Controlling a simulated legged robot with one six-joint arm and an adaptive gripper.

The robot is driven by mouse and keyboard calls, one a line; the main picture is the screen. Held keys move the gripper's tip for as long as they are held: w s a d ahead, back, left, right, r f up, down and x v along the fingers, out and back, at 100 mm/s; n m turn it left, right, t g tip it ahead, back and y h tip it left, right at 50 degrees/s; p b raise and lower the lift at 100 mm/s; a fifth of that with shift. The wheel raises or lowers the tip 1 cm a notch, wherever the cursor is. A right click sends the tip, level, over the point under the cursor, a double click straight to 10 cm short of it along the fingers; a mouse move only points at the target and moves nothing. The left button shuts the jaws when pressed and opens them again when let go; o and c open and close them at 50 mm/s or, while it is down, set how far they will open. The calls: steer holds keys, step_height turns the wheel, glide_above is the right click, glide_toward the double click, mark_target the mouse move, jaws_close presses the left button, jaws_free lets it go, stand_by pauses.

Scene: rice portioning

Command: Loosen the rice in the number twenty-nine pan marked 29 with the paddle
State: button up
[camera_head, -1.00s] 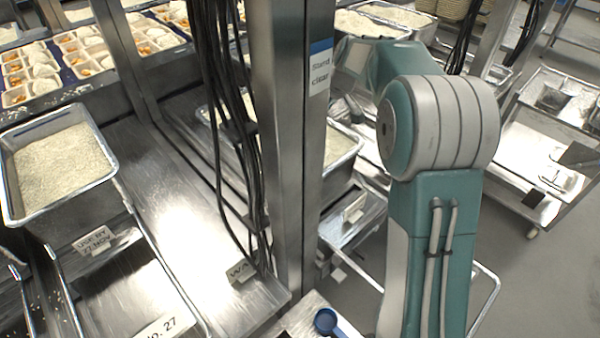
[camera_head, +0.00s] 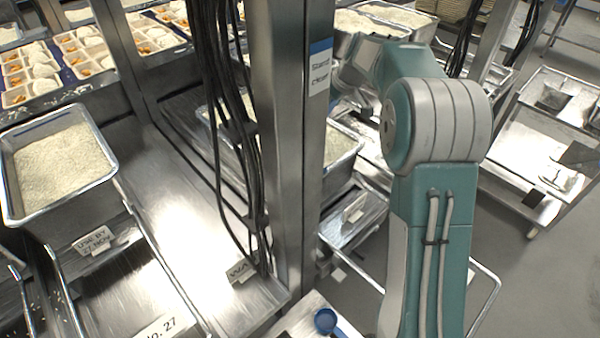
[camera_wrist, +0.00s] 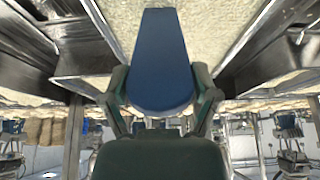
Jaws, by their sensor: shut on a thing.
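My gripper (camera_wrist: 163,98) shows in the wrist view, its two fingers shut on the blue paddle (camera_wrist: 160,60). The paddle's broad flat part stands out ahead of the fingers, in front of pale rice (camera_wrist: 222,30) in a metal pan (camera_wrist: 85,86). I cannot tell whether the paddle touches the rice. In the head view my gripper and the paddle are hidden behind the metal post and my arm. Part of a rice pan (camera_head: 343,150) shows just right of the post, and another rice pan (camera_head: 405,17) lies further back. No marking 29 is readable.

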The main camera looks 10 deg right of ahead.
steer(key=shift+s+a, duration=2.75)
steer(key=shift+a, duration=1.4)
steer(key=d, duration=0.7)
steer(key=shift+d, duration=0.1)
step_height(320, 180, up, 11)
